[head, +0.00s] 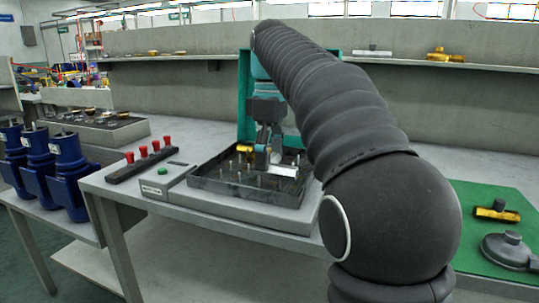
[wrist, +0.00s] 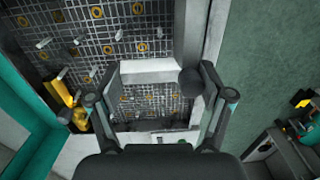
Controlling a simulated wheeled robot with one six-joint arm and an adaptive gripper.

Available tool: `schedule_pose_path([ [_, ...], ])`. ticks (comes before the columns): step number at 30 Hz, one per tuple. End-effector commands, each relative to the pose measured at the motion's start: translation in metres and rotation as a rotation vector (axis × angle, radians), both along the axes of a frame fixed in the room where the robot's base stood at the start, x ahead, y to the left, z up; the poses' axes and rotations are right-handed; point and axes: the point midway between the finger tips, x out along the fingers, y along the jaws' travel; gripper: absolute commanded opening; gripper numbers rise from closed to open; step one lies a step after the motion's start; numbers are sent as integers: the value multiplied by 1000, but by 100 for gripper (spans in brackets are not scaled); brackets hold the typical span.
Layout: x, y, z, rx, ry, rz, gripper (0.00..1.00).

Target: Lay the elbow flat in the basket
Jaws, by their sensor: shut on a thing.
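My gripper (head: 266,148) reaches down over the dark basket (head: 232,194), which has upright pins on its floor. In the wrist view its two fingers (wrist: 162,95) are closed on a pale grey piece with a dark end, which I take to be the elbow (wrist: 152,68). The elbow shows as a pale shape (head: 284,172) below the fingers in the head view. It lies over the mesh floor of the basket (wrist: 110,38), near the right wall. I cannot tell whether it touches the floor. Part of it is hidden by the fingers.
A brass piece (wrist: 60,100) is close to the left finger. A teal panel (head: 245,85) stands behind the basket. Red-topped parts (head: 148,152) and a green button (head: 162,171) are left of it. A green mat (head: 485,240) with parts lies to the right.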

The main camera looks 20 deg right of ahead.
Motion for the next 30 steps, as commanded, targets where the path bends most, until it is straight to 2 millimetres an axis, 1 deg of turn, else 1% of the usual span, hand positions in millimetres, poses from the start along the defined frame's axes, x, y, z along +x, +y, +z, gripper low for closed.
schedule_pose_path([
  [30,0,0,-24,0,0,0,27],
])
